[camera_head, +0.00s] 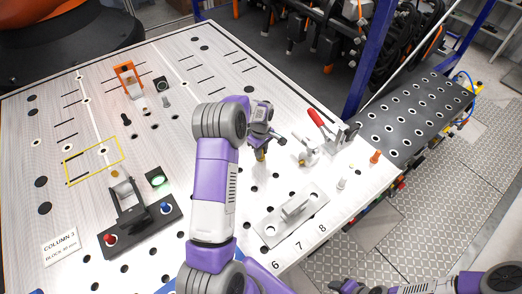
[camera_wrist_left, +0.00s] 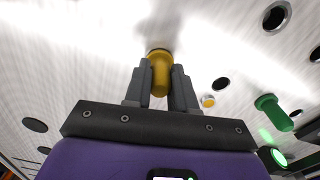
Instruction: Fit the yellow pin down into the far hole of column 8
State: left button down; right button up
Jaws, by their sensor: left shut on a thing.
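My left gripper (camera_head: 261,150) is over the perforated table, right of the middle in the head view. It is shut on the yellow pin (camera_head: 259,156), which points down at the table. In the left wrist view the pin (camera_wrist_left: 160,75) sits between the two fingers (camera_wrist_left: 160,90), with a dark ring at its far end, against the table surface. I cannot tell whether that end is inside a hole or just above it. The number 8 (camera_head: 322,228) is printed by the table's front edge; the far hole of its column is not clearly distinguishable. My right gripper (camera_head: 347,286) shows partly at the bottom edge.
A red-handled clamp (camera_head: 318,120) stands right of the gripper. A metal plate with a handle (camera_head: 290,213), an orange peg (camera_head: 375,157) and a pale peg (camera_head: 341,183) are nearer the front. A green pin (camera_wrist_left: 272,112) shows in the wrist view. A black fixture (camera_head: 140,222) stands left.

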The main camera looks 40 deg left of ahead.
dwell(0.3)
pick_arm(q)
jog(key=c, duration=0.8)
grip_release()
jog(key=shift+c, duration=0.2)
notch_tip(320, 180, up, 7)
jog(key=p, duration=0.3)
jog(key=shift+r, duration=0.35)
jog(key=shift+f, duration=0.1)
